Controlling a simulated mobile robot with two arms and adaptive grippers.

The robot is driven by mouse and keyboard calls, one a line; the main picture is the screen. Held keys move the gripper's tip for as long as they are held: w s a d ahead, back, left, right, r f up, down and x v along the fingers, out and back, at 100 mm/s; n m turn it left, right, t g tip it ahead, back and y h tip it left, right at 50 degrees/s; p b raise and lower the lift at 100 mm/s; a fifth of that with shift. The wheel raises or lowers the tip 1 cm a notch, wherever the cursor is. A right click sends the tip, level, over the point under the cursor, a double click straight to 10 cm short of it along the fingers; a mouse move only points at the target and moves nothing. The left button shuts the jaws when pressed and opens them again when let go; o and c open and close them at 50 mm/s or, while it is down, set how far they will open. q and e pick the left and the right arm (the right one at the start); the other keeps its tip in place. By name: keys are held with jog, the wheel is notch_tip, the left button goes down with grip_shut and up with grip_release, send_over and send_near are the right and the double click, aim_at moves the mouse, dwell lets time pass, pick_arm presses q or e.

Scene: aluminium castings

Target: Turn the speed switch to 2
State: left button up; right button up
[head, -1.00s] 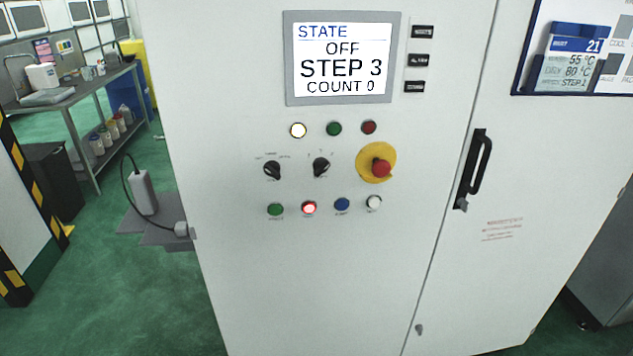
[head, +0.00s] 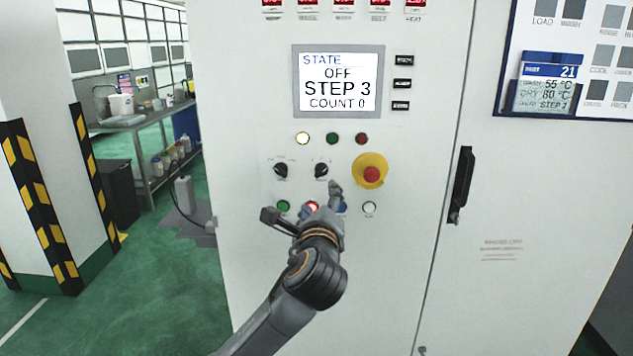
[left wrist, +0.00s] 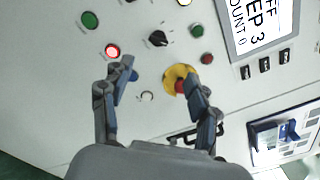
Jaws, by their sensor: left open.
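Two black rotary switches sit on the white cabinet front. The right one (head: 321,170) has short marks above it, and the left one (head: 281,170) has longer labels. Their print is too small to read, so I cannot tell the exact setting. The right switch also shows in the left wrist view (left wrist: 158,38), beyond the fingertips. My left gripper (head: 323,200) is open and empty, just below the right switch, over the lower button row. In the left wrist view its fingers (left wrist: 155,78) are spread apart, with no switch between them. My right gripper is out of view.
A red emergency stop on a yellow disc (head: 371,174) is close right of the right switch. Lamps (head: 332,138) are above and buttons (head: 369,208) below. The display (head: 338,82) reads STATE OFF, STEP 3, COUNT 0. A black door handle (head: 461,185) is further right.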

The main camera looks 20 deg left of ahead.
pick_arm(q)
jog(key=p, duration=0.1)
send_near(321, 173)
jog(key=p+x, duration=0.1)
jog(key=x, duration=0.6)
jog(key=shift+w+a, duration=0.15)
jog(key=shift+w, duration=0.55)
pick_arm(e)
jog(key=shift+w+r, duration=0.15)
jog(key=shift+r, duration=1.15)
pick_arm(q)
jog(key=c, duration=1.2)
jog(key=shift+o, duration=0.2)
